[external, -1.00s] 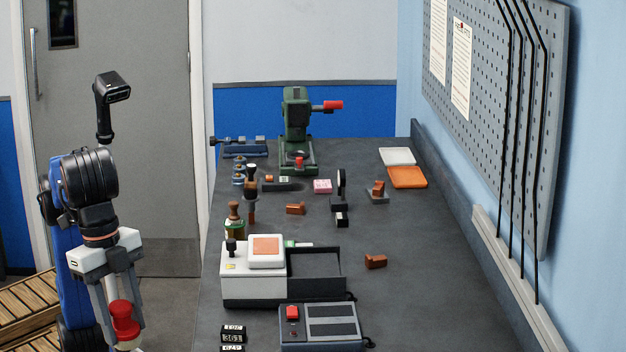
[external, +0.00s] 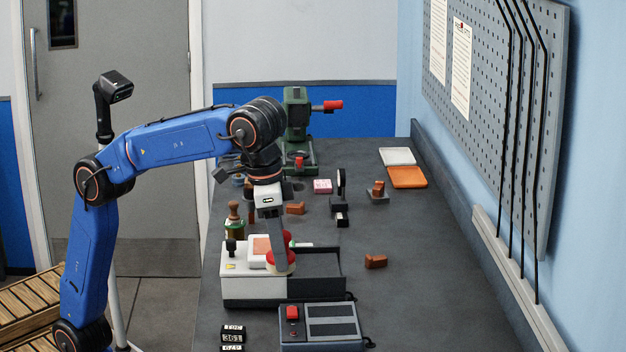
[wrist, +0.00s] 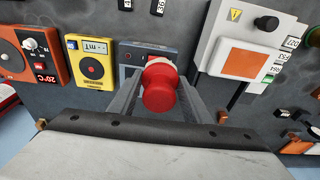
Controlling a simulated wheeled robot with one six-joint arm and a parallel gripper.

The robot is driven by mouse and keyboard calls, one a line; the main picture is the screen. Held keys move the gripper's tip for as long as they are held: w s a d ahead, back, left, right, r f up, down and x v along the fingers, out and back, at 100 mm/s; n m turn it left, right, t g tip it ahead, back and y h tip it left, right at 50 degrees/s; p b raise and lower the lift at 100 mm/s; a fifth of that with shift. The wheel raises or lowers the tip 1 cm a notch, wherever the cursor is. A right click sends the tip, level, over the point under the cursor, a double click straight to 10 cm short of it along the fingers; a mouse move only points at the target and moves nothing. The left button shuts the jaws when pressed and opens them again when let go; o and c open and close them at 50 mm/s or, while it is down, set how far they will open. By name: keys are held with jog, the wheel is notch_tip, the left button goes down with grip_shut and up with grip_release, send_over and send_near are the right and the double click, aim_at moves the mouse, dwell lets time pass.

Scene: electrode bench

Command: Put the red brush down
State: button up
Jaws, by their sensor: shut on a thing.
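My gripper (external: 279,252) is shut on the red brush (external: 290,263). In the external view one finger covers the middle of the brush, and red shows on both sides of it with a pale lower end below. In the wrist view the red, rounded handle (wrist: 160,98) sits between my two fingers (wrist: 158,80), with a pale part beyond it. The brush is held up over the bench (external: 420,275). In the external view it overlaps the white box with the copper-coloured pad; its exact height is unclear.
The white box (external: 240,288) has an open dark tray at its right. A grey box with a red button (external: 320,328) stands in front. A yellow meter (wrist: 90,62) and an orange instrument (wrist: 35,55) lie left in the wrist view. The bench's right side has free room.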

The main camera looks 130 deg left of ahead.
jog(key=s+a+n, duration=0.2)
jog(key=s+a, duration=0.2)
jog(key=a, duration=0.5)
jog(key=s+a+n, duration=0.2)
jog(key=s+a, duration=0.2)
jog(key=a, duration=0.5)
jog(key=n+g, duration=0.1)
jog(key=n, duration=0.4)
send_over(316, 244)
notch_tip(316, 244, down, 4)
jog(key=shift+y, duration=0.3)
jog(key=f, duration=1.1)
jog(key=shift+w+d+f, duration=0.1)
jog(key=shift+d, duration=0.3)
jog(key=o, duration=1.1)
jog(key=shift+f, duration=0.1)
